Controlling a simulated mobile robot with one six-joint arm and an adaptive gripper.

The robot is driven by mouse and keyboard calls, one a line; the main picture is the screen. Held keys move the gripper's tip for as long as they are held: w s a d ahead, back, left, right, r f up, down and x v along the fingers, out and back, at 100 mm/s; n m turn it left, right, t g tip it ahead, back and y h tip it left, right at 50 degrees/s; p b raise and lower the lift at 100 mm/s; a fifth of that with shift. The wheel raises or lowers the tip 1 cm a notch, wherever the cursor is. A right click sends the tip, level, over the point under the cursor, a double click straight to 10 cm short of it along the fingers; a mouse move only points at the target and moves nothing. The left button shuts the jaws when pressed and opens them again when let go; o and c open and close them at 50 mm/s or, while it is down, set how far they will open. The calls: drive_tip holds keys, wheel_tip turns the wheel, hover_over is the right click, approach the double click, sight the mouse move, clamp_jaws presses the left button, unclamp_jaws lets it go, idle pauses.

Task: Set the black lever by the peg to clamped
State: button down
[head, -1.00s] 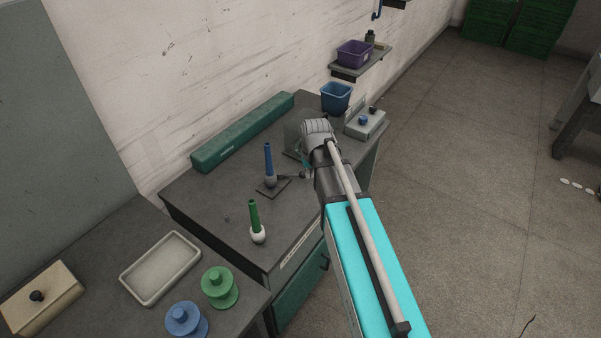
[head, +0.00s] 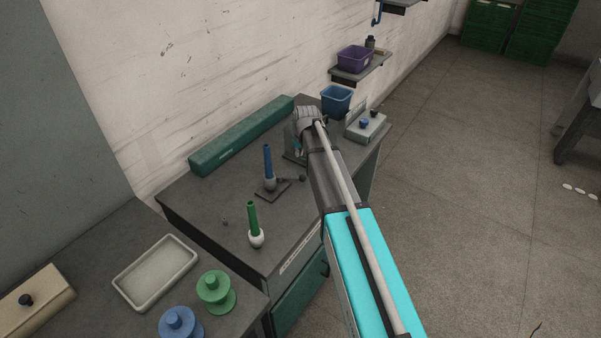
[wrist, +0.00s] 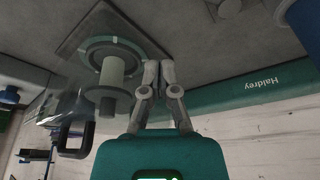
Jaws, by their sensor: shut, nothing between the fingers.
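The black lever (head: 290,180) sticks out to the right from the peg's foot and ends in a round dark knob (head: 302,178). In the wrist view a round knob (wrist: 228,8), seemingly the lever's, shows at the top edge, beside part of the blue cone (wrist: 303,25). My gripper (wrist: 159,68) is shut and empty, apart from the lever. In the head view my arm hides its fingertips.
A pale spool-like post (wrist: 110,78) on a green-ringed disc, with a clear panel, is close beside my fingers. A green bar (head: 240,135) runs along the wall.

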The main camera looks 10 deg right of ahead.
sight(296, 171)
drive_tip(key=shift+f, duration=0.2)
drive_tip(key=b+x, duration=1)
drive_tip(key=shift+f, duration=0.1)
drive_tip(key=s, duration=0.1)
drive_tip(key=s+r+p, duration=0.1)
drive_tip(key=shift+s+d, duration=0.2)
drive_tip(key=shift+s, duration=0.15)
drive_tip(key=shift+s+d+r, duration=0.15)
drive_tip(key=shift+s+r, duration=0.05)
drive_tip(key=shift+s, duration=0.45)
drive_tip(key=shift+s+d, duration=0.1)
drive_tip(key=shift+d, duration=0.2)
